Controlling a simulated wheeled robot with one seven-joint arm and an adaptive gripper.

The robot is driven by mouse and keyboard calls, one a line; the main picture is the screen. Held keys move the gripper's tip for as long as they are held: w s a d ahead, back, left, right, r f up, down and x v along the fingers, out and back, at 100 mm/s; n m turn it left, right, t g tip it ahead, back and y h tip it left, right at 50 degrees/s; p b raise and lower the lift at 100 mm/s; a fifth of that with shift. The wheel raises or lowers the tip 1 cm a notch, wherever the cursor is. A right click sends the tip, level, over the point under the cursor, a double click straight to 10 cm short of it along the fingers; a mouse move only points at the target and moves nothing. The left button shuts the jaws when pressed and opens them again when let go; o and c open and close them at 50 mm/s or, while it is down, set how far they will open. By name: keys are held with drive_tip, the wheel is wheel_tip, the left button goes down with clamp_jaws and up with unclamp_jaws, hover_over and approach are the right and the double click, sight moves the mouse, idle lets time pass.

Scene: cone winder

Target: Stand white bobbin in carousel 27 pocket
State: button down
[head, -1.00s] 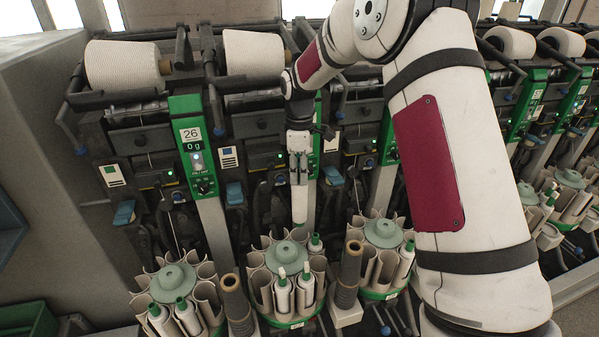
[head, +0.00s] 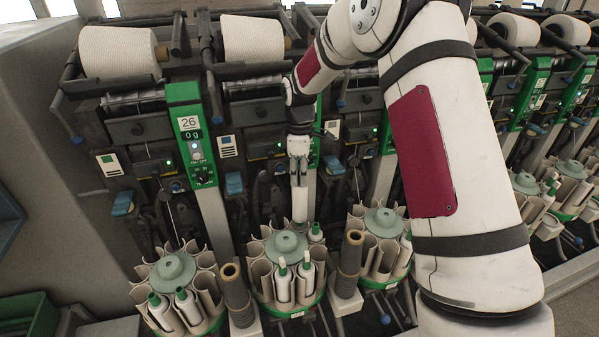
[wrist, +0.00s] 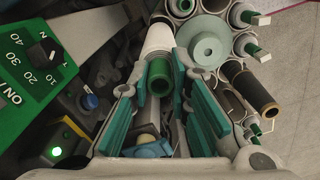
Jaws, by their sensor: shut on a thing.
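The white bobbin (head: 299,206) hangs upright in my gripper (head: 298,180). In the wrist view the bobbin (wrist: 160,42) shows its green end (wrist: 160,78) between the teal finger pads of my gripper (wrist: 160,95), which is shut on it. The bobbin's lower end is at the back of the middle carousel (head: 288,243), just behind its grey-green hub. I cannot tell whether that end has entered a pocket. In the wrist view the carousel's hub (wrist: 208,48) lies right of the bobbin. This carousel's number cannot be read; the panel to its left reads 26.
The middle carousel's front pockets hold white bobbins with green ends (head: 283,283). Dark brown tubes (head: 236,290) (head: 351,262) stand on both sides of it. Neighbouring carousels (head: 172,267) (head: 383,222) are close left and right. The green panel (head: 192,130) and machine parts crowd behind.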

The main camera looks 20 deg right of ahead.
sight(300, 199)
drive_tip(key=shift+f+b, duration=0.4)
drive_tip(key=shift+f, duration=2)
drive_tip(key=shift+f+b, duration=0.5)
drive_tip(key=shift+f, duration=1.7)
drive_tip(key=shift+f+b, duration=0.65)
drive_tip(key=shift+f, duration=1.5)
drive_tip(key=shift+f+b, duration=0.3)
drive_tip(key=shift+f, duration=0.7)
